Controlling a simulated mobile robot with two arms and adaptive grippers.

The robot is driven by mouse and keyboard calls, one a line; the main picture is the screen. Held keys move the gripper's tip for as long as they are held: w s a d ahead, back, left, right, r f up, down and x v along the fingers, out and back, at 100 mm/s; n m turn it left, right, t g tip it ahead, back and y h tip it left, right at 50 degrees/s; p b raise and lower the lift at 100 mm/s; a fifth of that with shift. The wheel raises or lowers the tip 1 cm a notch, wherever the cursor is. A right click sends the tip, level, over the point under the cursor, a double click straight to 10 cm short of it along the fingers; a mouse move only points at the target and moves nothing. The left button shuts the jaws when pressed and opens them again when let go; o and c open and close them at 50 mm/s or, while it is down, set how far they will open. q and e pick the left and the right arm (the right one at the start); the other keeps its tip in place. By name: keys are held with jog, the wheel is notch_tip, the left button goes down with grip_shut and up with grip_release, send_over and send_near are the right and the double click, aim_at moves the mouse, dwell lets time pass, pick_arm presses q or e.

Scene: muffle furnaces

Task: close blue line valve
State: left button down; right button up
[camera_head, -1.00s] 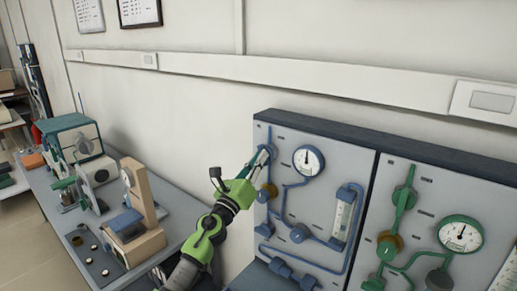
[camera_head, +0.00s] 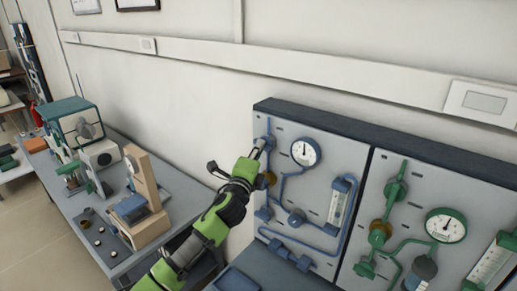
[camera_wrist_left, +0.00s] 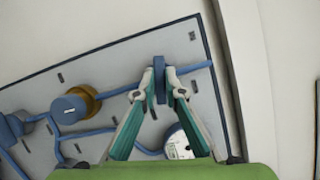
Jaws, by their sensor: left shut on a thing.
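The blue line runs on the left panel (camera_head: 330,165). Its blue valve handle (camera_wrist_left: 160,80) is at the panel's upper left; in the left wrist view it is a narrow blue bar seen edge-on. My left gripper (camera_wrist_left: 160,78) is shut on this handle, with one fingertip on each side. In the head view my left gripper (camera_head: 263,144) reaches the same spot from the left, and the fingers largely hide the handle. A round white gauge (camera_head: 305,152) sits just right of it. My right gripper is not in view.
A brass-and-blue fitting (camera_wrist_left: 75,105) is below the handle on the blue line. A panel with green piping (camera_head: 430,220) stands to the right. A bench (camera_head: 70,190) with instruments and a wooden stand (camera_head: 147,190) is at the left. Bare wall lies behind.

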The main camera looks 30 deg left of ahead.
pick_arm(q)
jog(key=shift+n+g, duration=0.5)
jog(key=shift+n, duration=0.7)
jog(key=c, duration=2.1)
grip_release()
jog(key=v, duration=1.2)
